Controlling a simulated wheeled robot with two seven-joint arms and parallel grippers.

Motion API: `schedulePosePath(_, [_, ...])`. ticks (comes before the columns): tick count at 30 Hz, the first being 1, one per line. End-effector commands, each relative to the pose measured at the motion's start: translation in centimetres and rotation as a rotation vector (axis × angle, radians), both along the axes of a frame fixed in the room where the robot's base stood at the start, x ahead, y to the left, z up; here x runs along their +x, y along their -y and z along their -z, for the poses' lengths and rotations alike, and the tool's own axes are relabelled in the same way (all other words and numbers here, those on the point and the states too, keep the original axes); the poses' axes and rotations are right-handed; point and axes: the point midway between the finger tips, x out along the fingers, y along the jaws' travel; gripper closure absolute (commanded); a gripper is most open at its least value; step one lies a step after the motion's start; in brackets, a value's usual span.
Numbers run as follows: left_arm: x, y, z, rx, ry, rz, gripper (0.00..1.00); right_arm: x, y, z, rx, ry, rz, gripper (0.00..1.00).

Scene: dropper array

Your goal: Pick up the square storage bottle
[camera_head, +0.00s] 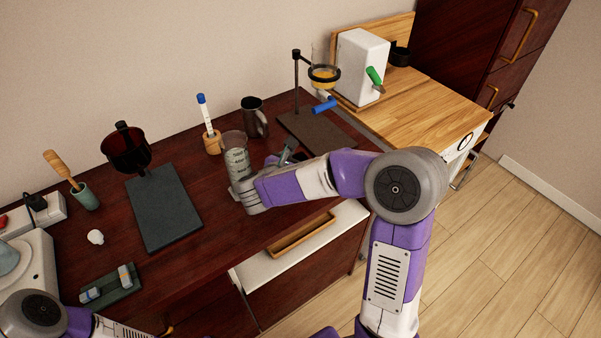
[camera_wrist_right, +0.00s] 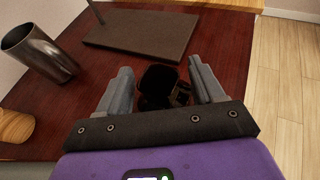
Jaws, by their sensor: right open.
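A small dark, square-topped bottle (camera_wrist_right: 160,79) stands on the dark red table in the right wrist view, between the two fingers of my right gripper (camera_wrist_right: 160,68) and a little beyond them. A dark shape beside it at lower right is hard to make out. My right gripper is open, with a finger on each side of the bottle and nothing held. In the head view my right gripper (camera_head: 286,153) is low over the table, and the bottle is mostly hidden by it. My left gripper is not in view; only part of the left arm shows at lower left.
A clear graduated beaker (camera_head: 237,160) stands left of my right wrist. A metal pitcher (camera_head: 252,118) stands behind, also in the wrist view (camera_wrist_right: 38,52). A dropper stand's dark base (camera_head: 316,132) lies beyond the gripper. A dark board (camera_head: 163,209) lies left.

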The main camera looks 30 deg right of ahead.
Motion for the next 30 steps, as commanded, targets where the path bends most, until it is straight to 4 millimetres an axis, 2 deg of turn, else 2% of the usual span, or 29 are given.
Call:
schedulePosePath(1, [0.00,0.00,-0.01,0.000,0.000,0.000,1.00,0.00,0.00,-0.01,0.000,0.000,0.000,0.36])
schedulePosePath(12, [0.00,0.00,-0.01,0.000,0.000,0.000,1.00,-0.03,-0.01,0.03,0.001,-0.001,0.001,0.92])
schedulePosePath(14, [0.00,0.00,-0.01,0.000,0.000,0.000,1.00,-0.03,-0.02,0.05,0.001,-0.001,0.001,1.00])
schedulePosePath(25, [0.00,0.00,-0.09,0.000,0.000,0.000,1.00,-0.05,-0.04,0.00,0.002,-0.002,0.001,1.00])
schedulePosePath(30, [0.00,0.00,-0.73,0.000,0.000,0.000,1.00,-0.06,-0.02,-0.82,0.001,-0.001,0.001,1.00])
